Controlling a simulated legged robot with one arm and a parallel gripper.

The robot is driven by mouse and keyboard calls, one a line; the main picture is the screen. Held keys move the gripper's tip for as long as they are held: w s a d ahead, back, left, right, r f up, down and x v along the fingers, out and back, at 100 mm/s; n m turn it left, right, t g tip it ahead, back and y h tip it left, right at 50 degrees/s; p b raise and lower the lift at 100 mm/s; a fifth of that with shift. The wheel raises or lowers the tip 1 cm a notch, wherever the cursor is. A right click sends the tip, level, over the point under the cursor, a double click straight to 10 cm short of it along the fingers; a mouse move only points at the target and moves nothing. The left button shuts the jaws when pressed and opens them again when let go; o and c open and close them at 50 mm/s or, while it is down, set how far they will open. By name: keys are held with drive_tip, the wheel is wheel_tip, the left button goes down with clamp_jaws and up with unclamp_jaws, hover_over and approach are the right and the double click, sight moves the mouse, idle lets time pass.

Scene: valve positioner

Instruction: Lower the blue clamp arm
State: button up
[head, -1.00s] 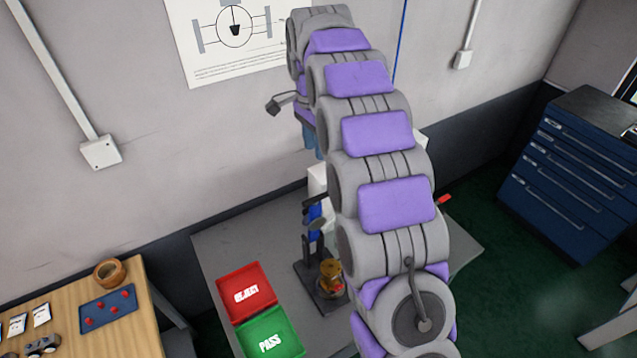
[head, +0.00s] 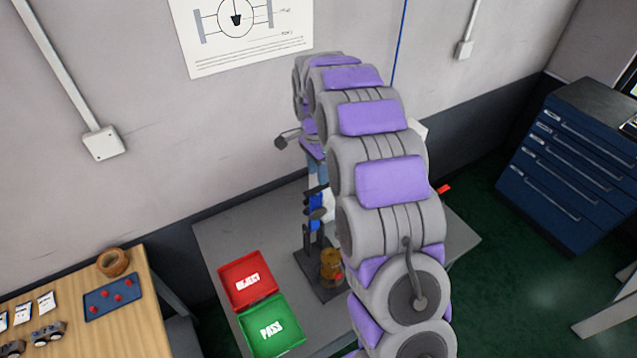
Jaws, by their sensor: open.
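The blue clamp arm (head: 316,202) stands roughly upright at the top of a dark clamp stand (head: 308,242) on the grey table. A brass-coloured part (head: 331,262) sits on the stand's dark base, at the foot of the post. My arm reaches away from the camera and bends down at its far end. My gripper (head: 318,182) hangs there, open, just above the clamp's top in the picture. My arm partly covers it and its fingers are hard to make out. I cannot tell whether it touches the clamp.
A red REJECT tray (head: 232,286) and a green PASS tray (head: 290,342) lie left of the stand. A wooden bench (head: 137,318) with a blue tray and a tape roll is at the lower left. A blue drawer cabinet (head: 560,170) stands at right. My arm hides the table's middle.

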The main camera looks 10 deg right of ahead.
drive_tip(key=f, duration=0.4)
drive_tip(key=shift+s+a, duration=0.15)
drive_tip(key=shift+s, duration=0.1)
drive_tip(key=shift+d+f+p, duration=0.2)
drive_tip(key=shift+f+p, duration=0.1)
drive_tip(key=shift+f, duration=0.5)
clamp_jaws()
